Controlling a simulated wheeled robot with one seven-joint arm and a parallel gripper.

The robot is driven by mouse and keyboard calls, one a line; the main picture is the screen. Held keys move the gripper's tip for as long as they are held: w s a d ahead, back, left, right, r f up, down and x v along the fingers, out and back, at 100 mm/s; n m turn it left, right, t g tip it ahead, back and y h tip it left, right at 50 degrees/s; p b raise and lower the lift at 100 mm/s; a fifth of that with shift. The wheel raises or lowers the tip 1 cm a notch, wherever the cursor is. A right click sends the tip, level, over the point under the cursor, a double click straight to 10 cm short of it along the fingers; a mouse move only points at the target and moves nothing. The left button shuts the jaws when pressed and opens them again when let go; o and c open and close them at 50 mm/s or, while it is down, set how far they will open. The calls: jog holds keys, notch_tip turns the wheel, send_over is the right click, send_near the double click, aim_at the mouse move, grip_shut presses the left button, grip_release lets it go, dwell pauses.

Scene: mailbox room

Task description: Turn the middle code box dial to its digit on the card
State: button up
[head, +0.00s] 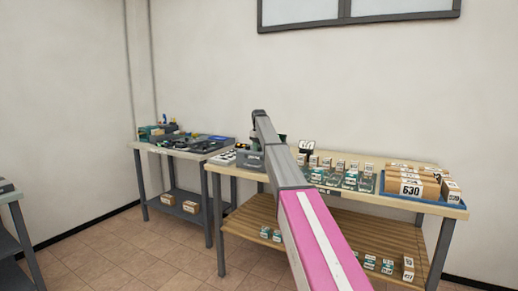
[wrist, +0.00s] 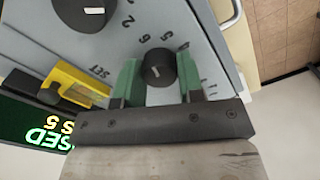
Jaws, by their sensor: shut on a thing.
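In the wrist view the grey code box panel (wrist: 205,45) fills the upper part. My gripper (wrist: 159,68) has its two green fingers on either side of a black dial (wrist: 157,66) and is shut on it. A second black dial (wrist: 83,13) with a white mark is at the top left, clear of the fingers. Which dial in the row I hold cannot be told here. In the head view my arm hides the gripper and most of the box. No card with readable digits shows.
A yellow piece (wrist: 80,84) by the word SET and a dark display (wrist: 35,122) with green lettering are left of the gripper. The wooden table (head: 455,210) holds several small boxes and a blue tray (head: 400,199). Another table (head: 180,153) stands left.

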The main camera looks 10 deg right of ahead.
jog(key=shift+n, duration=0.6)
jog(key=o, duration=0.9)
notch_tip(320, 180, up, 11)
jog(key=shift+f, duration=0.1)
dwell(0.3)
